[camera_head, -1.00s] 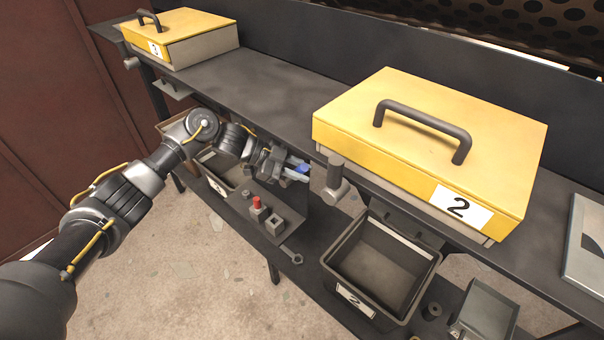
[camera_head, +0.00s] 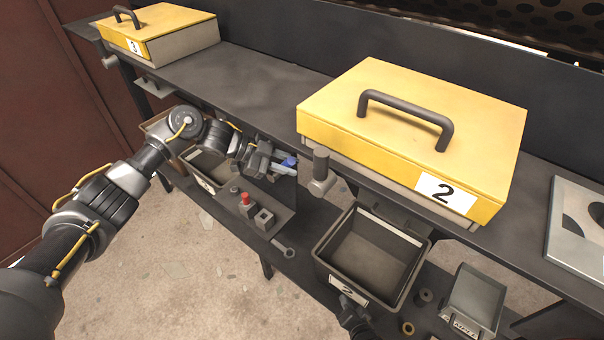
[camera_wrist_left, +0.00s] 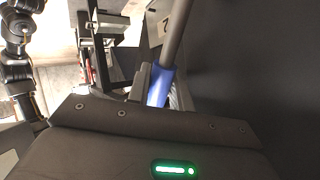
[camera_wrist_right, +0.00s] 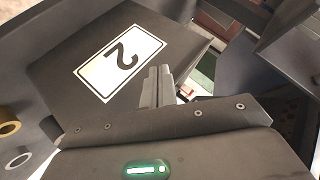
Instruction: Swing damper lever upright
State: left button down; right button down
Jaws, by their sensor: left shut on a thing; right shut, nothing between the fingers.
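The damper lever shows in the left wrist view as a grey shaft (camera_wrist_left: 178,35) with a blue grip (camera_wrist_left: 160,85). My left gripper (camera_head: 284,162) is shut on the blue grip (camera_head: 289,161), below the bench edge and left of the yellow-lidded box marked 2. The shaft leans slightly in the left wrist view; its true tilt and its pivot I cannot tell. My right gripper (camera_wrist_right: 157,88) is shut and empty. It faces the front of the dark bin with the 2 label; in the head view only part of it shows, at the bottom.
The yellow-lidded box marked 2 (camera_head: 410,110) and the box marked 3 (camera_head: 165,30) stand on the bench (camera_head: 265,85). Below, the open bin (camera_head: 372,255) and a small tray (camera_head: 475,298) sit on a lower shelf. A red-topped part (camera_head: 247,200) stands left of the bin.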

jog(key=w+a+r+m+t+y, duration=0.1)
jog(key=w+a+r+m+t, duration=0.25)
jog(key=r, duration=0.75)
jog(key=w+a+r+m+t+y, duration=0.1)
jog(key=w+a+r+m+t, duration=0.2)
jog(key=r, duration=0.9)
jog(key=w+a+r+m+t+y, duration=0.1)
jog(key=a+r+m+t, duration=0.2)
jog(key=r, duration=0.8)
jog(key=w+a+r, duration=0.2)
jog(key=w, duration=0.3)
jog(key=w+a+r+m, duration=0.1)
jog(key=w+a+r, duration=0.1)
jog(key=w, duration=0.4)
jog(key=shift+a+r, duration=0.4)
